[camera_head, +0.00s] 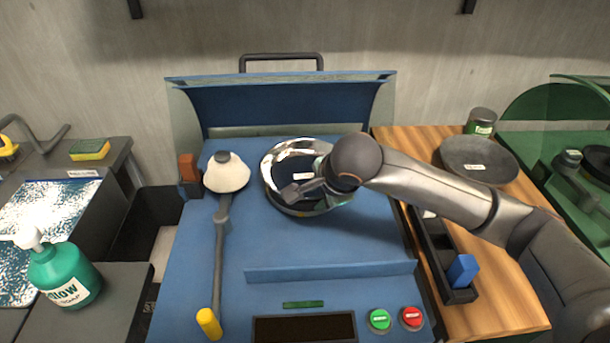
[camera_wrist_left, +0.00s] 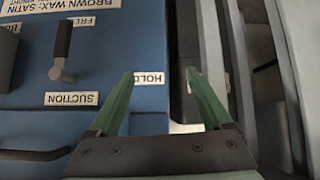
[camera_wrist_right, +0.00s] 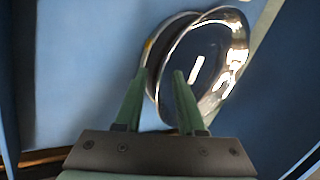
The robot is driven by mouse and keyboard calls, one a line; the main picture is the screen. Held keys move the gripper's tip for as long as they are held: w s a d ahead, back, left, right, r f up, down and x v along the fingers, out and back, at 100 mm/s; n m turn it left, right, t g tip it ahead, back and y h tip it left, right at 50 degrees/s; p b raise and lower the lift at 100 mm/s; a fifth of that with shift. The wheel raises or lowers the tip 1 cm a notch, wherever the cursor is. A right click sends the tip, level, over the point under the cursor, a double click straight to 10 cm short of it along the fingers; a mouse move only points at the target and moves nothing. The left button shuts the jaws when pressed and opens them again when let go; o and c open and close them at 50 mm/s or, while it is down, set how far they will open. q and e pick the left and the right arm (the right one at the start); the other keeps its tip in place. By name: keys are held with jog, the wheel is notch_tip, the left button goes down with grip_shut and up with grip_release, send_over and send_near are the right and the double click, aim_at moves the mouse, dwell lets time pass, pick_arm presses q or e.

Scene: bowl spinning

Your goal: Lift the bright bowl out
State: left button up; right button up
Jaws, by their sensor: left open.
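The bright bowl (camera_head: 283,158) is shiny, round and metallic, with a small white label inside. It sits at the back middle of the blue machine deck (camera_head: 355,235). My right gripper (camera_head: 305,188) reaches over it from the right; the arm hides its right side. In the right wrist view the bowl (camera_wrist_right: 222,92) lies between and beyond the green fingers (camera_wrist_right: 160,75). One finger is outside the wall and one inside, narrowed onto the rim. My left gripper (camera_wrist_left: 160,75) is open and empty, above a blue panel with labels; it is out of the head view.
A white-capped lever (camera_head: 226,175) with a yellow handle end stands left of the bowl. A raised blue hood (camera_head: 285,105) is behind. A wooden board (camera_head: 500,275) at right bears a grey dish (camera_head: 478,160) and a black tray (camera_head: 437,250). Green and red buttons are in front.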

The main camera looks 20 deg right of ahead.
jog(key=shift+f, duration=0.1)
grip_shut()
dwell(1.4)
